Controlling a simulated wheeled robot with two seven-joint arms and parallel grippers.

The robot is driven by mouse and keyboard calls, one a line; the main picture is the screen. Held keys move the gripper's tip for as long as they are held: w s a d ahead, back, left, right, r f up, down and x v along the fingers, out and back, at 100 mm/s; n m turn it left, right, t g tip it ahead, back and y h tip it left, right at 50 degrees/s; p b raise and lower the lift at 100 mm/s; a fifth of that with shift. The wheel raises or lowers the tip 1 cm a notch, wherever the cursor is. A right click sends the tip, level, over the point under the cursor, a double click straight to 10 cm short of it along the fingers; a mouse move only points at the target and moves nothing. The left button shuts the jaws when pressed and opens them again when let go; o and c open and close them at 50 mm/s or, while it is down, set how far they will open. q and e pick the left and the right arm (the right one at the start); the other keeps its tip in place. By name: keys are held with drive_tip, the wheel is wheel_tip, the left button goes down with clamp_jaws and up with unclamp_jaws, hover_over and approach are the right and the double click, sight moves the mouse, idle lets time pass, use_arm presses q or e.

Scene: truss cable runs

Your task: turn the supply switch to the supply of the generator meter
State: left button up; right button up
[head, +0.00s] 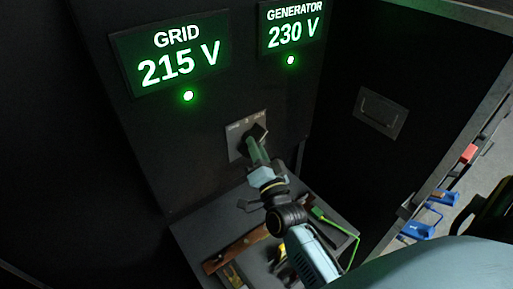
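The supply switch (258,131) is a black knob on a small grey plate (235,147) on the dark cabinet front, below the two meters. The knob looks slanted, and its plate labels are too small to read. The grid meter (178,62) reads 215 V at the left. The generator meter (293,29) reads 230 V at the right. A green lamp glows under each. My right gripper (257,146) reaches the knob from below, its fingertips at it and partly hiding it. Whether they are closed on it cannot be told. My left gripper is out of view.
A grey shelf (190,234) below the switch holds a brown bar (235,250), a green cable (333,222) and other small items. A dark case side with a recessed handle (380,111) stands at the right. Blue and red connectors (418,230) lie beyond its edge.

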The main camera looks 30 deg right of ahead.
drive_tip(key=o, duration=0.5)
drive_tip(key=shift+c, duration=0.2)
drive_tip(key=b+v, duration=0.3)
drive_tip(key=v, duration=1)
drive_tip(key=shift+s, duration=0.15)
drive_tip(key=shift+a+f, duration=0.1)
